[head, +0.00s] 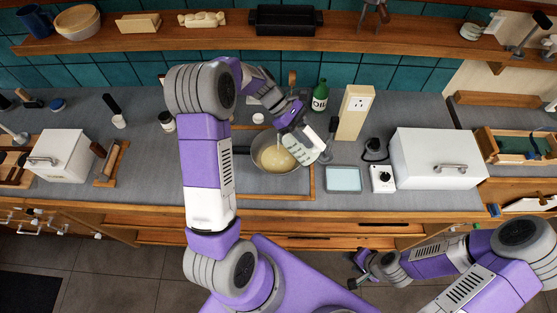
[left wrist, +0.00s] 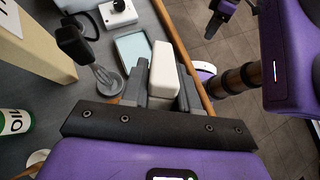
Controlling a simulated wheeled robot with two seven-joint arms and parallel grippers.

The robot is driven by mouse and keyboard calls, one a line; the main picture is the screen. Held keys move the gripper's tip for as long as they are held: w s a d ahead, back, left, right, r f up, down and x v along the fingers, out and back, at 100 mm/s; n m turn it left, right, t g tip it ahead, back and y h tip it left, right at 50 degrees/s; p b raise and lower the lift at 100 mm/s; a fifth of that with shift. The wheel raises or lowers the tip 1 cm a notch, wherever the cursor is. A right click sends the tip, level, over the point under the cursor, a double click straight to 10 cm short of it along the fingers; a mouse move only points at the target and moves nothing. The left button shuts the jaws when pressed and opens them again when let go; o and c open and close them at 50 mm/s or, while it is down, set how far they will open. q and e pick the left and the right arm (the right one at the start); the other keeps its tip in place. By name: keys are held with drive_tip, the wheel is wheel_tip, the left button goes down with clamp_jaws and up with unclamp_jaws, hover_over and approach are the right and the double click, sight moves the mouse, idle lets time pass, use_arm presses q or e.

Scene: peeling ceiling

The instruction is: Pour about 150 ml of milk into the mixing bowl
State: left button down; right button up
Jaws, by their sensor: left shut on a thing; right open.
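My left gripper (head: 303,137) is just right of and above the bowl, shut on a white container, which I take to be the milk. The milk (left wrist: 163,72) shows as a white block between the fingers in the left wrist view; its opening is hidden, and I cannot tell whether anything flows from it. My right gripper (head: 361,270) is open and empty, low in front of the counter.
A dark-handled utensil (left wrist: 75,43) stands close to the held container. A pale blue tray (head: 344,180), a small white box with a knob (head: 382,179) and a beige socket post (head: 354,113) are to the right.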

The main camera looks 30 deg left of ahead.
use_arm(q)
drive_tip(key=shift+a, duration=0.1)
drive_tip(key=shift+a+h, duration=0.15)
drive_tip(key=shift+h, duration=0.15)
drive_tip(key=shift+a+h, duration=0.2)
drive_tip(key=shift+h, duration=0.2)
idle(1.3)
drive_tip(key=shift+a+b, duration=0.2)
drive_tip(key=shift+b, duration=0.1)
drive_tip(key=shift+f+h, duration=0.1)
drive_tip(key=shift+h, duration=0.2)
idle(0.5)
